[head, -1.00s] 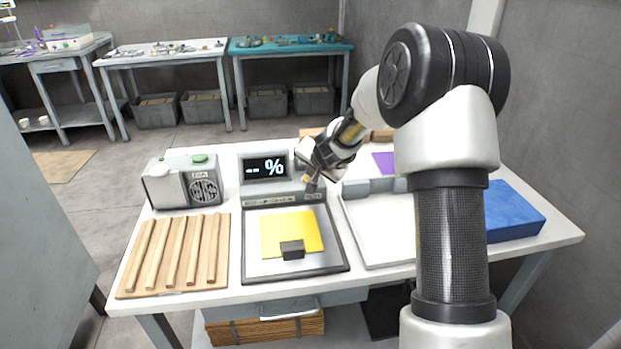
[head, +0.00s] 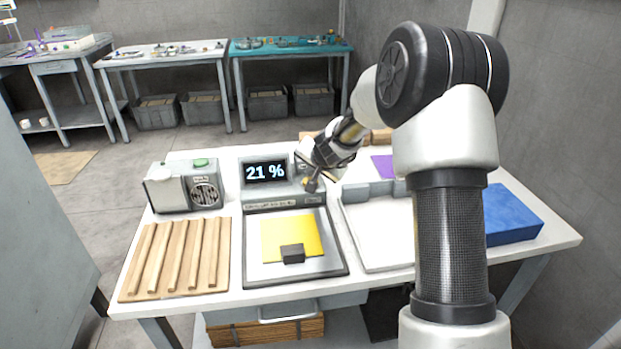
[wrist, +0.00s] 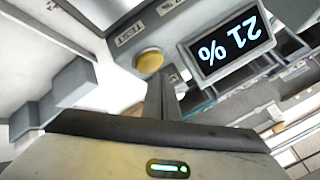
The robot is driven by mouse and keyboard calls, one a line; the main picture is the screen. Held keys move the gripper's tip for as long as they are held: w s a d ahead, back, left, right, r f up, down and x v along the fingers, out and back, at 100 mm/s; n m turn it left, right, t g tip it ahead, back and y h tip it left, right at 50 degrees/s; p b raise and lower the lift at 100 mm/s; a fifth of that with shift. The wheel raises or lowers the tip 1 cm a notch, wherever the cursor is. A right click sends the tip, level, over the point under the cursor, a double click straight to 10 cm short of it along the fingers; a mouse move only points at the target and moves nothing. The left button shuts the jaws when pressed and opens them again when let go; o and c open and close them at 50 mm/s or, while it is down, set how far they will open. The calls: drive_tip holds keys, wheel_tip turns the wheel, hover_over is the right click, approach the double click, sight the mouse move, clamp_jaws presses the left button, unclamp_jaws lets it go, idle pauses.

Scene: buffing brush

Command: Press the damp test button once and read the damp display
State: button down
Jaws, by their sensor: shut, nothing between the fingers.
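The damp display (head: 265,171) is lit and reads "21 %" in the head view. In the wrist view the display (wrist: 225,45) shows the same reading upside down. It stands at the back of the damp tester (head: 295,247), whose plate carries a yellow sheet (head: 290,233) with a dark block on it. A round yellowish button (wrist: 150,62) sits beside the display in the wrist view. My gripper (head: 311,185) is shut and empty, just right of the display. In the wrist view its fingers (wrist: 160,92) point close to the button; I cannot tell whether they touch it.
Left of the tester are a grey machine with a green button (head: 185,186) and a slatted wooden rack (head: 175,258). To the right are a white tray (head: 380,240) with a grey bar, a purple sheet (head: 383,164) and a blue block (head: 512,215).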

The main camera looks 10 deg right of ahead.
wheel_tip(320, 180, up, 5)
drive_tip(key=p, duration=0.4)
drive_tip(key=shift+p, duration=0.35)
idle(0.5)
drive_tip(key=s+a+r+n+g+y, duration=0.1)
drive_tip(key=s+a+r+n, duration=0.2)
drive_tip(key=s+r, duration=0.55)
drive_tip(key=s+a+r+n+y, duration=0.1)
drive_tip(key=s+a+r+n, duration=0.15)
drive_tip(key=s+r, duration=0.6)
drive_tip(key=s+d+f+n+g+h, duration=0.1)
drive_tip(key=s+d+h, duration=0.15)
drive_tip(key=s, duration=1.15)
drive_tip(key=s+d+f+n+g+h, duration=0.1)
drive_tip(key=s+d+g, duration=0.15)
drive_tip(key=s, duration=1.05)
wheel_tip(320, 180, up, 14)
drive_tip(key=p, duration=1.3)
drive_tip(key=shift+w+d+f+t, duration=0.15)
drive_tip(key=shift+d+f+t, duration=0.1)
drive_tip(key=shift+t, duration=0.2)
